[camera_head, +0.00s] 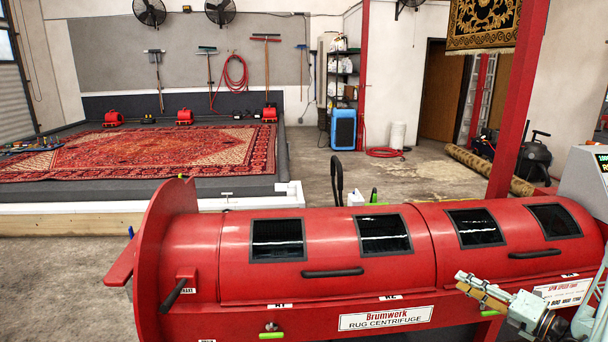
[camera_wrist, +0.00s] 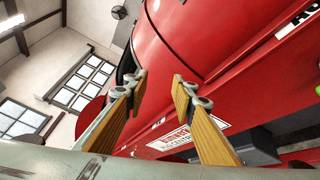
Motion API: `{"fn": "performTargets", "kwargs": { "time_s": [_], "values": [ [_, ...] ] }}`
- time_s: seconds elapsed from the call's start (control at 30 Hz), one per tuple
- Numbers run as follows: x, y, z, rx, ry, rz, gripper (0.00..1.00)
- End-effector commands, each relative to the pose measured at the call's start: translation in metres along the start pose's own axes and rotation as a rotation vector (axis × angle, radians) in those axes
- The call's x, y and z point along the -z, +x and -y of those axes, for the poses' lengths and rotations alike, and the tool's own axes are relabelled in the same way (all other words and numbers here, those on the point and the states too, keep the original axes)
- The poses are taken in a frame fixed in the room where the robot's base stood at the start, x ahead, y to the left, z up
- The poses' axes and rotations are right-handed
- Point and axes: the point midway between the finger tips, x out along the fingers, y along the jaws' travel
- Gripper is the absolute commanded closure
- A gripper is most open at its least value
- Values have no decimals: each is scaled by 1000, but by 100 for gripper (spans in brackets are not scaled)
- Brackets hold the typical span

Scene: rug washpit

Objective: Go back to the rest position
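My gripper (camera_head: 483,291) is at the lower right of the head view, in front of the red rug centrifuge (camera_head: 330,285). In the wrist view my gripper (camera_wrist: 160,92) has its two wood-coloured fingers spread apart with nothing between them. Behind the fingers, the red centrifuge housing (camera_wrist: 225,35) fills much of the wrist view, with part of its white label showing. I cannot tell the exact gap between fingers and housing. The centrifuge's windowed lids look closed in the head view.
A patterned red rug (camera_head: 150,152) lies in the washpit behind the centrifuge. A red post (camera_head: 518,100) rises behind the centrifuge. A grey control box (camera_head: 585,180) stands at the right edge. Open concrete floor (camera_head: 420,172) shows beyond, with a rolled rug (camera_head: 487,169).

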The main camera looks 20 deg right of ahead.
Motion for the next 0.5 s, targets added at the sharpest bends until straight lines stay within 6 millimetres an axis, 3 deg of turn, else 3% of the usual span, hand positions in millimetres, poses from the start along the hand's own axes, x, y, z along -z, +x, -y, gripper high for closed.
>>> {"fn": "performTargets", "kwargs": {
  "time_s": [0.5],
  "values": [
    [54,61,-122,-57,-269,-263,76]
  ]
}}
